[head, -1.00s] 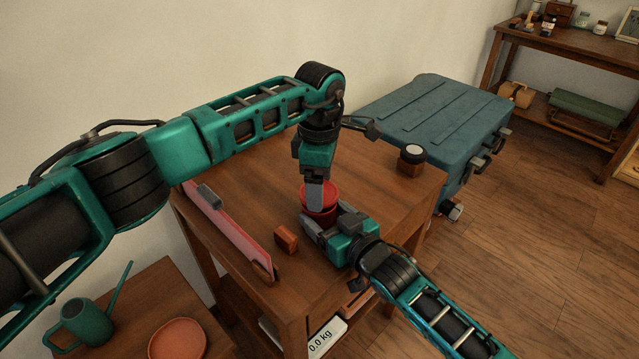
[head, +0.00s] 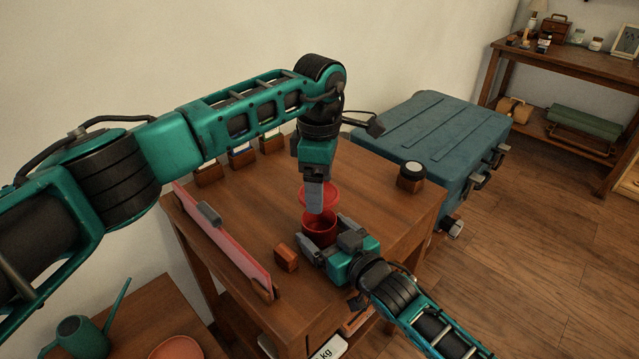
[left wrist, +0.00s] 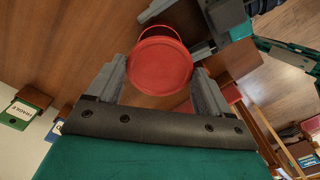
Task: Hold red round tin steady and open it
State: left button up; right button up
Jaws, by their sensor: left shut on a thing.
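The red round tin stands on the wooden table with its lid off. Its open body (head: 319,232) shows a dark inside, and the red lid (head: 326,192) is a little above it, slightly tilted. My left gripper (head: 314,205) points down and is shut on the lid. In the left wrist view the lid (left wrist: 160,65) sits between both fingertips and hides most of the body, whose rim shows behind. My right gripper (head: 328,243) is low at the table, its fingers on either side of the tin body; their contact is partly hidden.
A small wooden block (head: 286,258) lies left of the tin, near a leaning red panel (head: 225,243). A dark round-topped item (head: 411,176) stands at the table's right. Several card holders line the back edge. A blue trunk (head: 430,135) stands beyond the table.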

jog(key=shift+o, duration=0.9)
